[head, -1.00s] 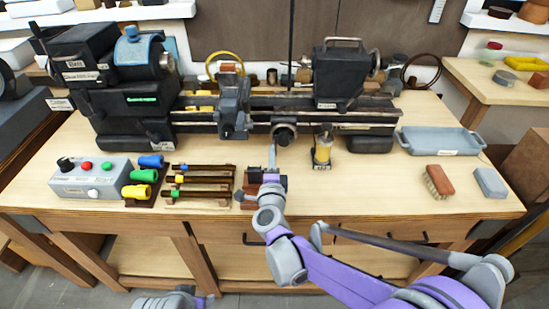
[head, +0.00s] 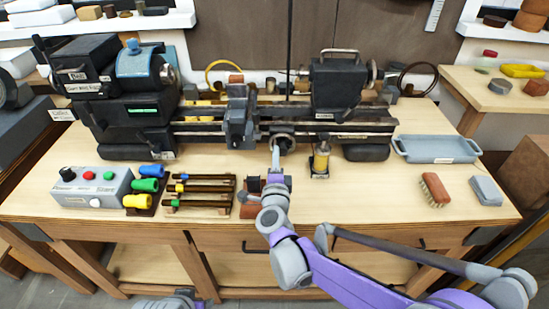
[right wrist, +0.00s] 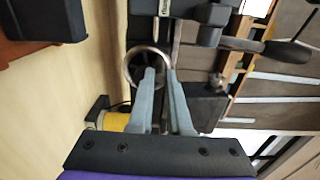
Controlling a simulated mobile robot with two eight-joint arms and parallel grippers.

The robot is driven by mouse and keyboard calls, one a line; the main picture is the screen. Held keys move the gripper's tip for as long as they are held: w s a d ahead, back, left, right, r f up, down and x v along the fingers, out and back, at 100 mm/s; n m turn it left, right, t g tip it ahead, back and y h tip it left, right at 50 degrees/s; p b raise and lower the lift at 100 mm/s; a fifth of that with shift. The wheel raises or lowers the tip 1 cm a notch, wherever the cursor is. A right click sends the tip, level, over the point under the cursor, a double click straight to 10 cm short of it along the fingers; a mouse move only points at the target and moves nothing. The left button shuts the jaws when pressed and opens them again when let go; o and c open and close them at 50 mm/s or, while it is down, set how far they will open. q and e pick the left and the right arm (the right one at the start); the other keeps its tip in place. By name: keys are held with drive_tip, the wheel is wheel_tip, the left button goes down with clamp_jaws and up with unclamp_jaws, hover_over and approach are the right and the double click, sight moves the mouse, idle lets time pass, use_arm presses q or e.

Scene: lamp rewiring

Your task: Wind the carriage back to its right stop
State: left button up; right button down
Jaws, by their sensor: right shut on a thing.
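The lathe carriage (head: 238,118) is a dark grey block on the bed, left of centre in the head view. A dark round handwheel (head: 283,141) sits on the front of the bed to the right of the carriage. It shows as a metal ring in the right wrist view (right wrist: 128,70). My right gripper (head: 276,146) is at the wheel's left side in the head view. In the right wrist view its grey fingers (right wrist: 160,82) are close together at the ring's rim, shut on it. The exact contact is partly hidden. My left gripper is not seen.
An oiler with yellow liquid (head: 321,158) stands just right of the handwheel. The tailstock (head: 340,85) is on the bed's right part. A control box (head: 92,187), coloured plugs and a slotted rack (head: 205,190) lie front left. A brush (head: 435,189) and blue tray (head: 437,148) are right.

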drive_tip(key=shift+d+r+p, duration=0.3)
drive_tip(key=shift+d+r, duration=0.4)
drive_tip(key=shift+d, duration=0.25)
drive_tip(key=c, duration=1.1)
unclamp_jaws()
drive_tip(key=shift+o, duration=0.7)
drive_tip(key=shift+s+d, duration=0.15)
drive_tip(key=shift+s, duration=0.1)
drive_tip(key=s, duration=0.6)
drive_tip(key=shift+s+b, duration=0.3)
drive_tip(key=shift+s, duration=0.1)
